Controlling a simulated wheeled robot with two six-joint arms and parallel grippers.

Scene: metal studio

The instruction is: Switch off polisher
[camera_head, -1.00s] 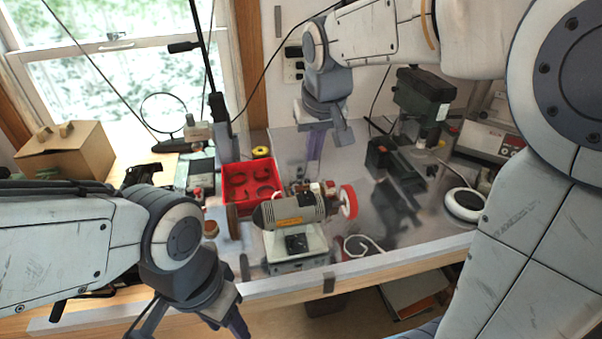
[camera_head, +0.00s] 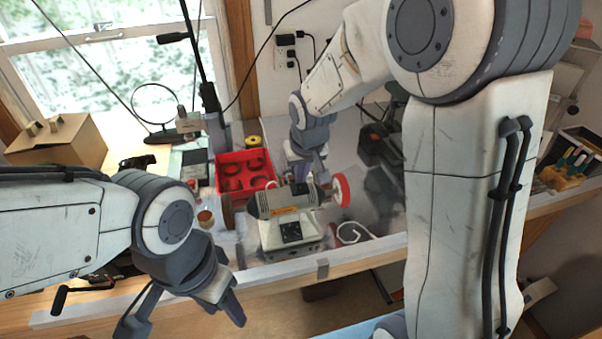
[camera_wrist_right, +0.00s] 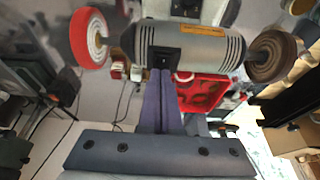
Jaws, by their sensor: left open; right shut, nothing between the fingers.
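The polisher (camera_head: 281,200) stands on the metal bench top, a grey motor on a pale base with a dark switch panel (camera_head: 291,232) on its front. Its red-rimmed wheel (camera_head: 341,190) is on the right and a brown wheel (camera_head: 227,212) on the left. My right gripper (camera_head: 301,172) is just behind the motor, pointing down. In the right wrist view its shut fingers (camera_wrist_right: 162,78) reach a small black box (camera_wrist_right: 165,56) on the motor's side; I cannot tell whether they touch. My left gripper (camera_head: 180,318) is open and empty in front of the bench.
A red tray (camera_head: 244,157) with dark rings stands behind the polisher. A cardboard box (camera_head: 57,142) sits at the far left by the window. My right arm covers the right part of the bench.

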